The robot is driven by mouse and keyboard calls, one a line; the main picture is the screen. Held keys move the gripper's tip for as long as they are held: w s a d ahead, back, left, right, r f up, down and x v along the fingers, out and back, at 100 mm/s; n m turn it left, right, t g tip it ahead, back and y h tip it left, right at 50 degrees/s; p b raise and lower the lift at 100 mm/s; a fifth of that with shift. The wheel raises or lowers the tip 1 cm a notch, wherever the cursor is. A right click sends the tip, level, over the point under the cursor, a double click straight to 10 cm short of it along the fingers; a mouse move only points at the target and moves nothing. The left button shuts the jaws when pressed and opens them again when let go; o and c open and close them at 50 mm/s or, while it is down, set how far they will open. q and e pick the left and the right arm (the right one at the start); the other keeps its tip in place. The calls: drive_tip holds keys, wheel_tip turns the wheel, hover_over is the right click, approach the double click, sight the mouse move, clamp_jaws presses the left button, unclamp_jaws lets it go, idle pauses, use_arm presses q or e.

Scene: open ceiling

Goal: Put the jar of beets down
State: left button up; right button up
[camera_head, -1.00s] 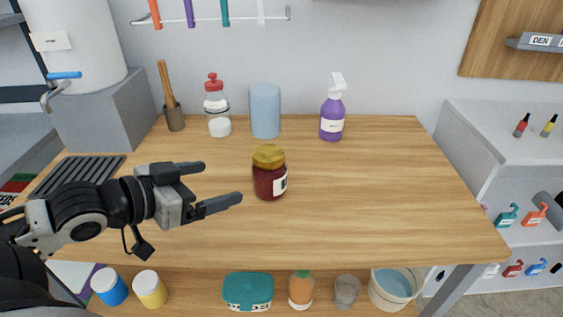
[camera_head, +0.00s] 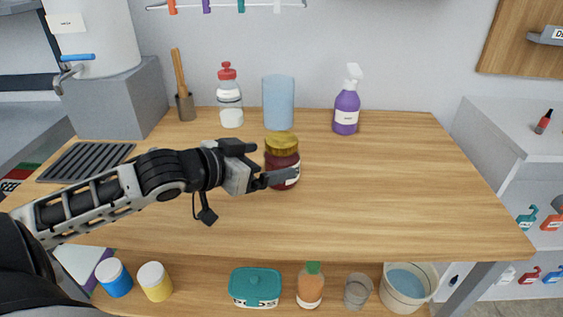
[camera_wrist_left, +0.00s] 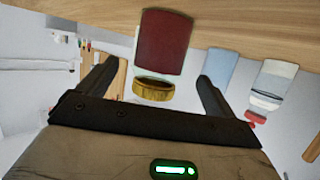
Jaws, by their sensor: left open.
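The jar of beets (camera_head: 283,160), dark red with a gold lid and a pale label, stands upright on the wooden table (camera_head: 390,200). My left gripper (camera_head: 274,163) is at the jar with its fingers open. One finger passes in front of the jar's lower part and hides some of the label. In the left wrist view the jar (camera_wrist_left: 165,42) appears upside down between the two spread fingers (camera_wrist_left: 157,85), with gaps on both sides. My right gripper is not in view.
Behind the jar stand a blue cup (camera_head: 278,100), a red-capped bottle (camera_head: 229,92) and a purple spray bottle (camera_head: 346,108). A wooden-handled tool in a holder (camera_head: 185,104) is at the back left. The table's right side is clear.

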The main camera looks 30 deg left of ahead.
sight(282, 155)
use_arm(q)
drive_tip(key=x, duration=0.3)
drive_tip(key=shift+w+d, duration=0.15)
drive_tip(key=shift+w, duration=0.25)
drive_tip(key=shift+w+d+f, duration=0.2)
drive_tip(key=shift+w, duration=0.3)
drive_tip(key=c, duration=1.3)
drive_tip(key=shift+r, duration=0.1)
drive_tip(key=shift+c, duration=0.8)
drive_tip(key=shift+r, duration=0.1)
